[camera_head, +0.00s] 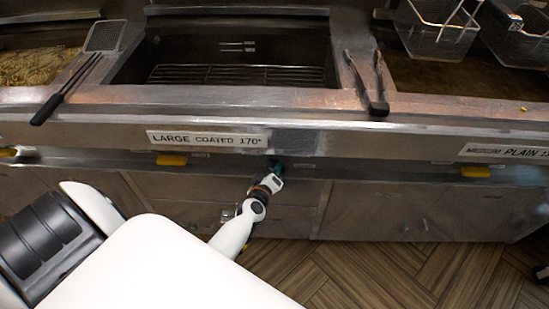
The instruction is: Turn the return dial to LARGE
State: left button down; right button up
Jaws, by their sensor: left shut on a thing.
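The fryer's steel front panel (330,143) runs across the middle of the view. My left gripper (275,173) is at this panel, right of and below the white label "LARGE COATED 170°" (208,139). It is shut on a small dark teal dial (278,167), mostly hidden by the fingers. The dial's pointer and markings cannot be read. My right gripper is not in view.
Yellow handles (171,160) (475,172) sit along the panel. A "PLAIN" label (505,152) is at right. Tongs (369,84) and a black-handled tool (66,90) lie on the rim beside the open vat (235,74). Wire baskets (440,30) are at upper right.

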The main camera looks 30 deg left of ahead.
pick_arm(q)
jog(key=shift+d+m+g+y+p, duration=0.1)
jog(key=shift+m+g+y+p, duration=0.75)
jog(key=shift+m+p, duration=1.45)
jog(key=shift+d+m+g+y+p, duration=0.1)
jog(key=shift+m+g+y+p, duration=0.9)
jog(key=shift+p, duration=2.35)
jog(key=c, duration=1.3)
grip_release()
jog(key=shift+r, duration=0.1)
